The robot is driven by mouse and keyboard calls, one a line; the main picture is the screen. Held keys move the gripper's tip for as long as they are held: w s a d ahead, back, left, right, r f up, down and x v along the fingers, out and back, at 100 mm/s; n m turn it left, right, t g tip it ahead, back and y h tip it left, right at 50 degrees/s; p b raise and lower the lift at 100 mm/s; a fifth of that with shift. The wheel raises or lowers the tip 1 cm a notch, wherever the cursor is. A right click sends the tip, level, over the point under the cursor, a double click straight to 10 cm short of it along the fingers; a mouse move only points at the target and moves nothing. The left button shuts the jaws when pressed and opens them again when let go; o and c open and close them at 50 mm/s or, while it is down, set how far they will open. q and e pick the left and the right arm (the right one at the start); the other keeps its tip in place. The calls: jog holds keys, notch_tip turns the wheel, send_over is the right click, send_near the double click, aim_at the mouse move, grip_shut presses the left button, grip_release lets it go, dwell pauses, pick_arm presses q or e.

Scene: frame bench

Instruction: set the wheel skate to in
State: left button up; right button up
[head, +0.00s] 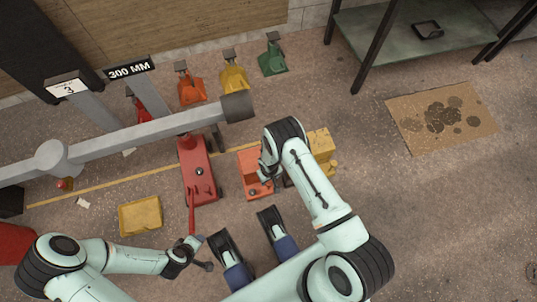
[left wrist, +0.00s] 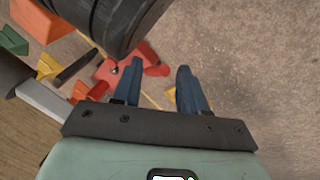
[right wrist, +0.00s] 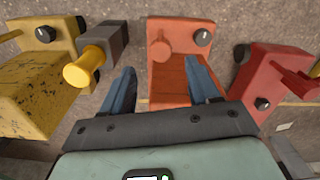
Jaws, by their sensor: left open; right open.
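Three low units stand in a row on the floor: a red one (head: 199,172) with a long handle, an orange one (head: 250,163) and a yellow one (head: 321,143). I cannot tell for sure which is the wheel skate. In the right wrist view the orange unit (right wrist: 172,85), with a round dark knob, lies beyond my open right gripper (right wrist: 160,68). A grey block with a yellow peg (right wrist: 82,70) stands left of its fingers. My left gripper (head: 198,249) is open by the red handle; in the left wrist view (left wrist: 155,68) nothing is between its fingers.
A grey beam (head: 150,135) crosses above the floor at the left. Red, orange, yellow and green stands (head: 273,58) line the wall. A shelf (head: 390,40) stands upper right, near stained cardboard (head: 405,125).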

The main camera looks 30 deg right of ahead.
aim_at(269, 183)
notch_tip(269, 183, down, 4)
jog(key=shift+r+b, duration=0.1)
jog(key=shift+b, duration=0.4)
notch_tip(269, 183, down, 2)
jog(key=shift+b, duration=0.35)
jog(key=shift+f, duration=0.35)
pick_arm(q)
jog(key=f, duration=0.1)
jog(key=a+f, duration=0.1)
jog(key=f, duration=0.1)
jog(key=shift+s+a+f, duration=0.15)
jog(key=shift+s, duration=0.1)
pick_arm(e)
grip_shut()
